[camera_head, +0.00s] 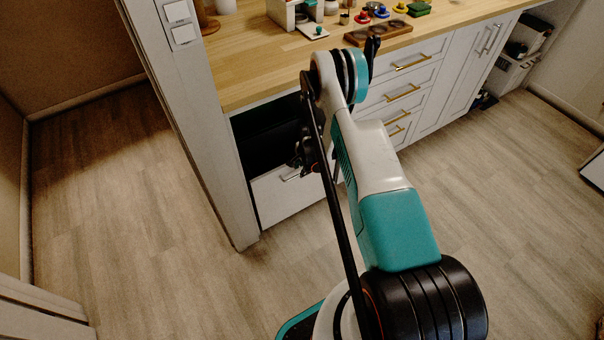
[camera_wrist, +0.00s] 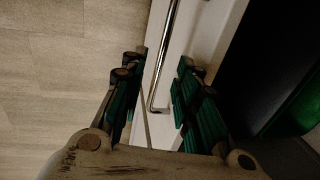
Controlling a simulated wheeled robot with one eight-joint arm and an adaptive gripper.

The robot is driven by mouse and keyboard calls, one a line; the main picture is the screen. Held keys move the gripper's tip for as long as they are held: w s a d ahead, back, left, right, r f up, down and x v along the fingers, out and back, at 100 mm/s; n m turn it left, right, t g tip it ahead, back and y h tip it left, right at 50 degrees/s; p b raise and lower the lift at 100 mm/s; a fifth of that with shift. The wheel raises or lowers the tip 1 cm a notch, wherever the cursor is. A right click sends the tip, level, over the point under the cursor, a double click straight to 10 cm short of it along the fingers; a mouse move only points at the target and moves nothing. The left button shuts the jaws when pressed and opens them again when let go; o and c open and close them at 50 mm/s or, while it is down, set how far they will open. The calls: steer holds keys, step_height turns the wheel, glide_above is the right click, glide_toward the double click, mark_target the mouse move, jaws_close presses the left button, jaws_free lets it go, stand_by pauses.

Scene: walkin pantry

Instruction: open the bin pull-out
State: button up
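The bin pull-out's white front (camera_head: 290,200) is low in the cabinet at the left end of the counter, beside the white post. A dark gap (camera_head: 262,135) shows above it. Its metal bar handle (camera_head: 291,174) is partly hidden by my gripper (camera_head: 307,155). In the wrist view the handle (camera_wrist: 165,55) runs along the white front (camera_wrist: 202,35), and its near end lies between the fingers of my gripper (camera_wrist: 160,88). The green-padded fingers stand apart, one on each side of the bar, with gaps visible. I cannot tell how far out the front is.
A dark space with a green object (camera_wrist: 304,105) lies right of the front in the wrist view. Drawers with brass handles (camera_head: 403,92) stand to the right. Small items crowd the wooden counter (camera_head: 255,65). The floor (camera_head: 150,230) in front is clear.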

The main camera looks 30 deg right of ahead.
steer(key=shift+w+f+b, duration=0.25)
steer(key=shift+f+b, duration=0.05)
steer(key=shift+f, duration=0.95)
steer(key=shift+c, duration=0.3)
jaws_close()
steer(key=c, duration=0.6)
jaws_free()
